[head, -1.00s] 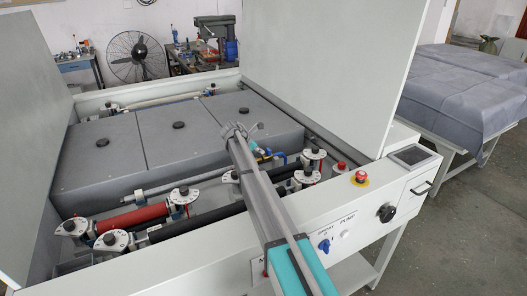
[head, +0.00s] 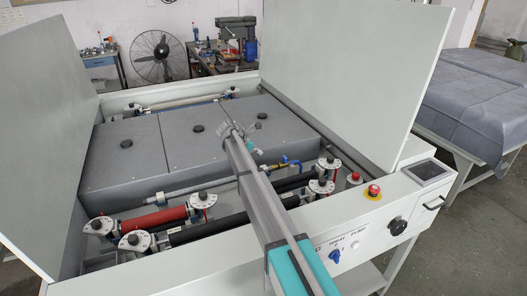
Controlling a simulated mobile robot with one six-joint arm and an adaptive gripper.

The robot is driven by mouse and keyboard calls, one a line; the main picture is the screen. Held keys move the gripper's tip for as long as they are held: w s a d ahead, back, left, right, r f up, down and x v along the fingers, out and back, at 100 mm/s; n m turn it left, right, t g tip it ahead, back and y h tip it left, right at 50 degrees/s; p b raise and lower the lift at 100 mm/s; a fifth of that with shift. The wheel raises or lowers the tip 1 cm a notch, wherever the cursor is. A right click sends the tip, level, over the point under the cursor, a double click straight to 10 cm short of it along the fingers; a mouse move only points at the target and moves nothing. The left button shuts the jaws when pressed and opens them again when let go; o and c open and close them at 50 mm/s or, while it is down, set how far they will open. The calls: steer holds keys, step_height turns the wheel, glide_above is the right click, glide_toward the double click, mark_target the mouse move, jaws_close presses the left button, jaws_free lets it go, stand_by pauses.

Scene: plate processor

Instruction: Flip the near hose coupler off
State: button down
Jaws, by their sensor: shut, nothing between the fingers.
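A small fitting with a blue lever and a brass-coloured part (head: 287,164) sits on the grey pipe inside the plate processor, just right of my arm. I cannot tell whether this is the near hose coupler, and its lever position is too small to read. My gripper (head: 238,131) is shut and empty. In the picture it lies over the edge of the grey covers, up and left of the blue lever and apart from it. My arm hides part of the pipe and the rollers behind it.
The open white lids (head: 350,75) stand on both sides. A red roller (head: 152,221), black rollers and white dial brackets (head: 135,240) fill the near bay. The front panel carries a red emergency button (head: 373,191) and a black knob (head: 397,227). Grey covers (head: 205,135) lie behind.

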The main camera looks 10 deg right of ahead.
steer(key=shift+s+a+r, duration=0.1)
steer(key=shift+a+r, duration=0.2)
steer(key=shift+r, duration=0.05)
steer(key=shift+r, duration=0.1)
